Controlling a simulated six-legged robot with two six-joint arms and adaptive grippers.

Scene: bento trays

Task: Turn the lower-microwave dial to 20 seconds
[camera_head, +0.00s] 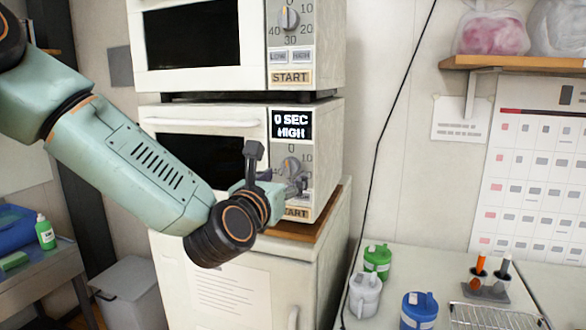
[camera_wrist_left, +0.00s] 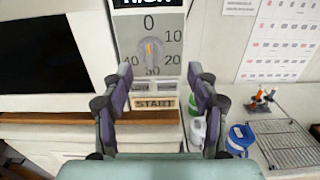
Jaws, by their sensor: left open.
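The lower microwave (camera_head: 308,121) is white, and its display (camera_head: 291,125) reads "0 SEC HIGH". My right gripper is not in view.
The upper microwave (camera_head: 305,46) stands on the lower one, with its own dial. A START button (camera_wrist_left: 154,103) lies below the lower dial. Green, white and blue lidded containers (camera_head: 420,308) and a wire rack (camera_head: 490,318) stand on the right counter. A black cable hangs along the wall.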

